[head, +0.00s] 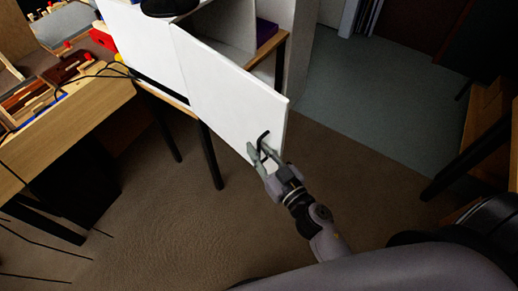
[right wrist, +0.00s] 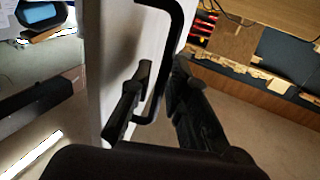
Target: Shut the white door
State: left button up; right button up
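The white door (head: 222,82) stands swung open from a white cabinet (head: 238,22) in the head view. A black bar handle (head: 262,142) sits near its free edge; it also shows in the right wrist view (right wrist: 173,45). My right gripper (head: 263,160) is at the handle. In the right wrist view its two fingers (right wrist: 155,100) are apart, with the handle passing between them. The white door's face and edge (right wrist: 110,60) lie beside the left finger in that view. Whether the fingers touch the handle I cannot tell. My left gripper is not in view.
A wooden bench (head: 65,125) with trays and tools stands at the left.

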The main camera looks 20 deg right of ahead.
jog(key=shift+c, duration=0.5)
grip_shut()
